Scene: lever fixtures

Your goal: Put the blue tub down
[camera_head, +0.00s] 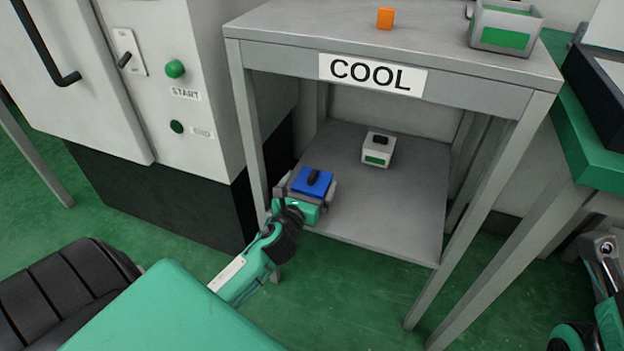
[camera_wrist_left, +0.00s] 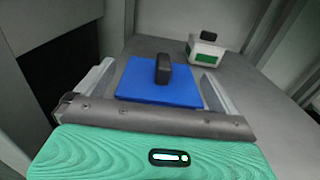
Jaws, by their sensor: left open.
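The blue tub (camera_head: 310,182) has a flat blue top with a black knob. It is at the left front part of the lower shelf (camera_head: 400,215) under the COOL sign. My left gripper (camera_head: 306,190) is open, with one finger on each side of the tub. In the left wrist view the blue tub (camera_wrist_left: 160,82) lies between the spread fingers, with a small gap visible at the right finger. The tub's underside is hidden, so its contact with the shelf cannot be seen. My right gripper does not clearly show; only part of my right arm is at the right edge.
A white box with a green label and black knob (camera_head: 378,149) stands farther back on the shelf. The table legs (camera_head: 249,130) frame the shelf. An orange block (camera_head: 385,18) and a grey bin (camera_head: 505,27) are on the tabletop. The shelf's right part is clear.

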